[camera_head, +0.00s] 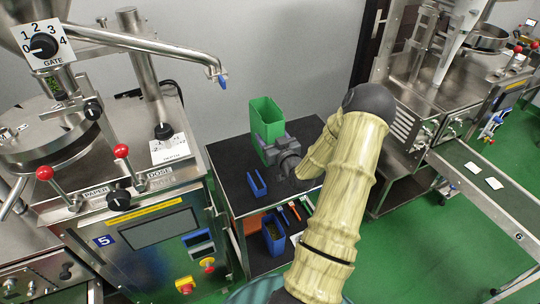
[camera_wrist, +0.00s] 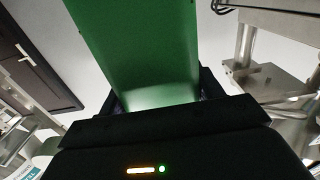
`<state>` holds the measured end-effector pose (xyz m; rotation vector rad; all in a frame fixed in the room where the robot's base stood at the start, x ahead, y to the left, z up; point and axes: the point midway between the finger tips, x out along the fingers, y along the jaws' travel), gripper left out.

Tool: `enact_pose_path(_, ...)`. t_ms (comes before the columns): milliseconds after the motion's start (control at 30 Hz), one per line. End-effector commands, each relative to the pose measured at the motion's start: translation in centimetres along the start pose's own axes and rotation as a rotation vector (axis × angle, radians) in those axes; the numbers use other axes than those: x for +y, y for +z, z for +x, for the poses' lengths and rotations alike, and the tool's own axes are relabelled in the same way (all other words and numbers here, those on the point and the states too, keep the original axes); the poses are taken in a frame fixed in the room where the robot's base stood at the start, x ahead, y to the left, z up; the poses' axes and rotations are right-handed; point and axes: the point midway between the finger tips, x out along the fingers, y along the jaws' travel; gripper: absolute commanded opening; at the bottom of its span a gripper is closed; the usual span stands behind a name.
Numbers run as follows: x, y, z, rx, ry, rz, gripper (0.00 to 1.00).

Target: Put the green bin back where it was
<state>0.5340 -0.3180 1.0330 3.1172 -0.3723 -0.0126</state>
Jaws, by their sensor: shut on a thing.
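The green bin (camera_head: 266,118) is an open-topped, tapered box. In the head view it stands upright at the back of the black cart top (camera_head: 228,170), or just above it; I cannot tell whether its base touches. My gripper (camera_head: 268,147) is at the bin's lower front and shut on it. In the wrist view the green bin (camera_wrist: 140,45) fills the upper middle, with my gripper (camera_wrist: 158,108) on either side of its lower part. The bin's base is hidden behind my gripper.
A blue open holder (camera_head: 257,184) lies on the cart top, left of my arm. A lower shelf holds a blue bin (camera_head: 273,236) and small tools. A machine (camera_head: 130,190) with red-knobbed levers stands left; another machine with a conveyor (camera_head: 480,190) stands right. A grey wall is behind.

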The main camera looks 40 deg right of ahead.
Motion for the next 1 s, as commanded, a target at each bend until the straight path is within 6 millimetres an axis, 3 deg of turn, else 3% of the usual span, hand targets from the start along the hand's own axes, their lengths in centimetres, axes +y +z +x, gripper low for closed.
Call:
enact_pose_path(200,0.0,2.7,0.1,0.002,0.0,0.0,0.28)
enact_pose_path(633,0.0,3.4,0.1,0.002,0.0,0.0,0.28)
enact_pose_path(1000,0.0,7.1,0.1,0.003,-0.001,-0.001,0.28)
